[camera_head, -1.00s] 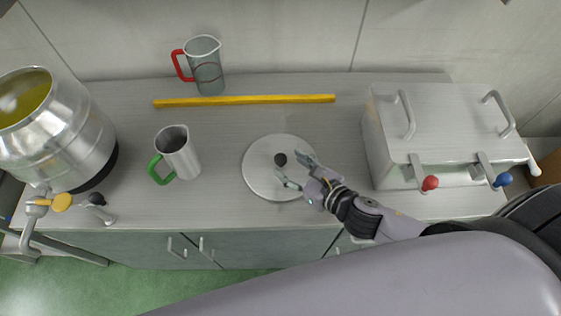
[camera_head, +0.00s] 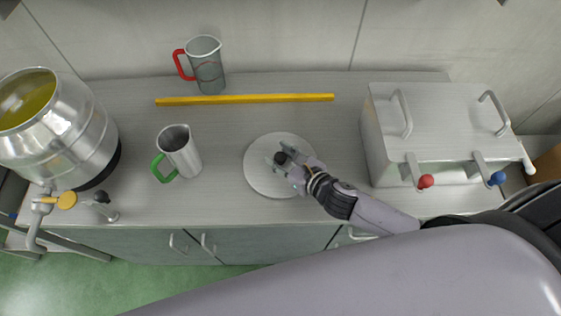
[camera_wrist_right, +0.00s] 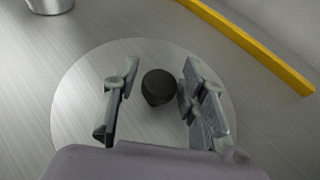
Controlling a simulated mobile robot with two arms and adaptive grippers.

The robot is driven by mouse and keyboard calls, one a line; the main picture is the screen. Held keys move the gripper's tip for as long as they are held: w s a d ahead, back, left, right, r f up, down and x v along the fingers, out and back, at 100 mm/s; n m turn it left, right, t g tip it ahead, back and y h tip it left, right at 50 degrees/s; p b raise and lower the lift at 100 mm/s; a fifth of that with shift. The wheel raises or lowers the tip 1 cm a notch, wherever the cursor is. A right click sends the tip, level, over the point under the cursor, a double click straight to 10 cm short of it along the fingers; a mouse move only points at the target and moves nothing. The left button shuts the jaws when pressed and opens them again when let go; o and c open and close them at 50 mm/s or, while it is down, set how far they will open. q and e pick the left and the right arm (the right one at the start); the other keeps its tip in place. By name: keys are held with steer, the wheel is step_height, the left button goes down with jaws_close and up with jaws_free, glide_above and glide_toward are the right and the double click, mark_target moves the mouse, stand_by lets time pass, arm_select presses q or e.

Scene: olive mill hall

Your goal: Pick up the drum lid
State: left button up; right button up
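The drum lid (camera_head: 262,179) is a flat, round, light-grey disc with a black knob (camera_head: 280,158) at its middle. It lies flat on the steel counter. The lid also shows in the right wrist view (camera_wrist_right: 75,110), with its knob (camera_wrist_right: 158,86). My right gripper (camera_head: 281,162) is low over the lid. In the right wrist view its open fingers (camera_wrist_right: 155,98) stand on either side of the knob. The right finger is close to the knob; a gap shows at the left finger. My left gripper is not in view.
A steel jug with a green handle (camera_head: 180,152) and a steel drum (camera_head: 62,140) stand left. A yellow bar (camera_head: 245,99) and a red-handled jug (camera_head: 207,70) are behind. A steel box (camera_head: 440,120) with levers stands right. The counter between is clear.

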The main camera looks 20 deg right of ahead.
jaws_close()
steer(key=shift+r, duration=0.1)
stand_by(0.5)
